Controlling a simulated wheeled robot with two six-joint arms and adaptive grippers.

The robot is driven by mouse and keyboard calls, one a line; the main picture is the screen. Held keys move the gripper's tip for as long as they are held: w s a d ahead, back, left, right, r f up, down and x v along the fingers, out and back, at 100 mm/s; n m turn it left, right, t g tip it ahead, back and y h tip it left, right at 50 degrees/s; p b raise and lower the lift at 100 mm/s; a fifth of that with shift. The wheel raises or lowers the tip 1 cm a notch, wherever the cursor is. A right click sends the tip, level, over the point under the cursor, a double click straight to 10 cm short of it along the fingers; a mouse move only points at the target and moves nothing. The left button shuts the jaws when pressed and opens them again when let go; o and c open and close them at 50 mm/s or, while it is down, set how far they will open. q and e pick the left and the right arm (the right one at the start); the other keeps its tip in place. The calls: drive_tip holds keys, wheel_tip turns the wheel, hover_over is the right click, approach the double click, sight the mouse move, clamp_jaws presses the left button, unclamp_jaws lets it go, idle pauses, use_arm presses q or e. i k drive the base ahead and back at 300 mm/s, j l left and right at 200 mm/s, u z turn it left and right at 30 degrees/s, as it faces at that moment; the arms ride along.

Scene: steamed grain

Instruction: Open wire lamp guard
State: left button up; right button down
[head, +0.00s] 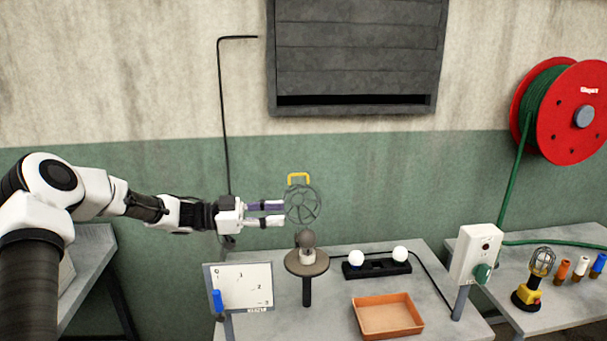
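The wire lamp guard (303,206) is a round cage of thin dark wire with a yellow clip or handle (299,178) above it. Nothing shows between the fingers. My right gripper is out of view.
A numbered board (246,280) stands front left. Two white bulbs sit in a black holder (378,269), behind an orange tray (388,315). A white socket box (474,254) stands right. A caged yellow work lamp (527,297) and coloured cylinders occupy the right table.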

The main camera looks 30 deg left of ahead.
sight(297, 175)
drive_tip(key=i+j, duration=1.2)
drive_tip(key=j, duration=0.15)
